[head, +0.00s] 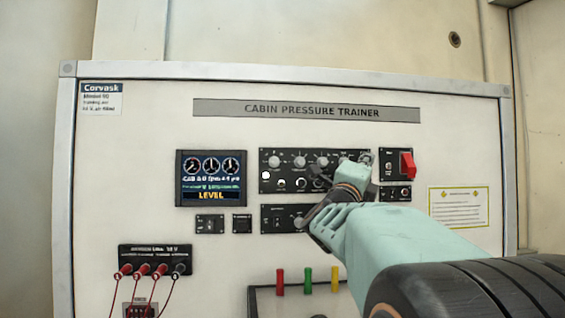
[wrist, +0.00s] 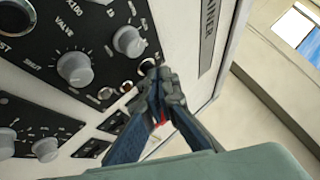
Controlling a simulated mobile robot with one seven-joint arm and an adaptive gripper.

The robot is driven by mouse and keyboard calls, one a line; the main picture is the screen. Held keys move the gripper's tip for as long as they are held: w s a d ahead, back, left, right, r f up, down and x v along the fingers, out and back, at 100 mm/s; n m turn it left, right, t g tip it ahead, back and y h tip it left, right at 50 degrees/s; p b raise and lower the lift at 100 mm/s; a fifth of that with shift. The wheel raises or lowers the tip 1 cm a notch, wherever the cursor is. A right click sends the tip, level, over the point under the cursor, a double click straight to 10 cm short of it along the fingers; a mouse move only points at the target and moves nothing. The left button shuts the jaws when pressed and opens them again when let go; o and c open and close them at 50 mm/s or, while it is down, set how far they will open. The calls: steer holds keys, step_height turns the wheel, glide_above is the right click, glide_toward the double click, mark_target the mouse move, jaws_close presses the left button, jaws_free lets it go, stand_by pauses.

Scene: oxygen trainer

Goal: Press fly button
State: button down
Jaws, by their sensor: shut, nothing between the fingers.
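The upper black control panel (head: 290,184) sits in the middle of the trainer board, with a row of grey knobs and smaller round controls below them. No label reading "fly" is legible, so I cannot tell which control is the fly button. My gripper (head: 363,159) is at the panel's right end and covers part of it. In the wrist view my gripper (wrist: 160,78) is shut and empty, its fingertips together close to the panel's edge. Small round metal-rimmed buttons (wrist: 127,87) lie just left of the tips. I cannot tell whether the tips touch one.
A red guarded switch (head: 406,164) stands out just right of my gripper. A lit display (head: 211,178) is to the left. Red cables plug into a socket strip (head: 154,251) at lower left. Coloured levers (head: 308,280) stand below. The board around the title plate (head: 230,107) is clear.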

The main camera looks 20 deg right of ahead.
steer(key=shift+w, duration=0.3)
steer(key=shift+s, duration=0.1)
stand_by(0.5)
steer(key=shift+s+a+f+b, duration=0.1)
steer(key=shift+s+a+b, duration=0.05)
steer(key=shift+s+b, duration=0.55)
steer(key=s+b, duration=0.1)
steer(key=s, duration=0.1)
steer(key=s+a+b, duration=0.1)
steer(key=s, duration=0.1)
steer(key=shift+s+b, duration=0.3)
steer(key=shift+s, duration=0.1)
